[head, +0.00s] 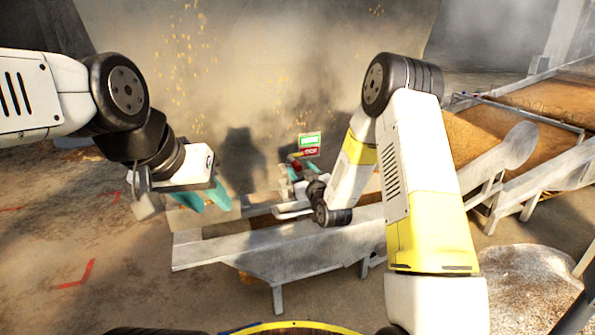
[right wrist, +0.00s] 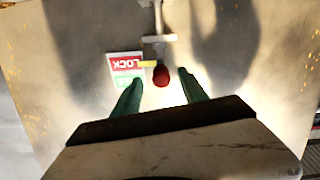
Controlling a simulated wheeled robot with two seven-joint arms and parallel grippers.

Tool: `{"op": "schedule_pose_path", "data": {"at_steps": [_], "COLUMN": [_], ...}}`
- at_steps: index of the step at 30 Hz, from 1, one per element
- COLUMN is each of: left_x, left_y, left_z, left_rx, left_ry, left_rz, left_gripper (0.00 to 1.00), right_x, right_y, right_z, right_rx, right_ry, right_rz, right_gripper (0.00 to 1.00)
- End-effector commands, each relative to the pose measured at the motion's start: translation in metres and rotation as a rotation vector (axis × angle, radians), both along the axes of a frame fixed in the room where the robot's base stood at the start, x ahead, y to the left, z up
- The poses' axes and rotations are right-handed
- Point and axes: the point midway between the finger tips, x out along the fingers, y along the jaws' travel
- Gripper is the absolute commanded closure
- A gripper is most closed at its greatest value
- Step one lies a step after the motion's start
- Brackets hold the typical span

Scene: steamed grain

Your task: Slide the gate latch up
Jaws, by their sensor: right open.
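The gate latch has a red knob (right wrist: 161,76) on a grey metal bar (right wrist: 158,42) against a pale wall panel. In the head view the red knob (head: 296,164) is small and partly hidden by my gripper. My right gripper (right wrist: 161,88) is open and empty, its teal fingers on either side of the knob's near end; I cannot tell whether they touch it. The right gripper (head: 291,172) also shows in the head view, beside the latch. My left gripper (head: 205,195) hangs at the left with its teal fingers apart and nothing between them.
A sign with a green part and a red LOCK part (right wrist: 125,70) is beside the latch; it also shows in the head view (head: 309,145). A grey metal trough (head: 215,253) stands below. Grain-filled conveyors (head: 545,100) are at the right. Open floor lies at the left.

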Motion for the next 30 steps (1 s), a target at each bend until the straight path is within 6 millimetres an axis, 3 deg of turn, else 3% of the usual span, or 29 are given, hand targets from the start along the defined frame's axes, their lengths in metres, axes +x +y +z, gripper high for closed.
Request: {"op": "schedule_pose_path", "data": {"at_steps": [5,19,30], "left_x": [0.000,0.000,0.000], "left_y": [0.000,0.000,0.000], "left_z": [0.000,0.000,0.000], "left_rx": [0.000,0.000,0.000], "left_ry": [0.000,0.000,0.000], "left_rz": [0.000,0.000,0.000], "left_gripper": [0.64,0.64,0.64], "right_x": [0.006,0.066,0.074], "right_y": [0.004,0.023,0.026], "right_z": [-0.004,-0.004,-0.004], "right_rx": [0.006,0.006,0.005], "right_ry": [-0.018,-0.018,-0.016], "right_rz": [0.001,0.001,0.001], "right_gripper": [0.49,0.49,0.49]}}
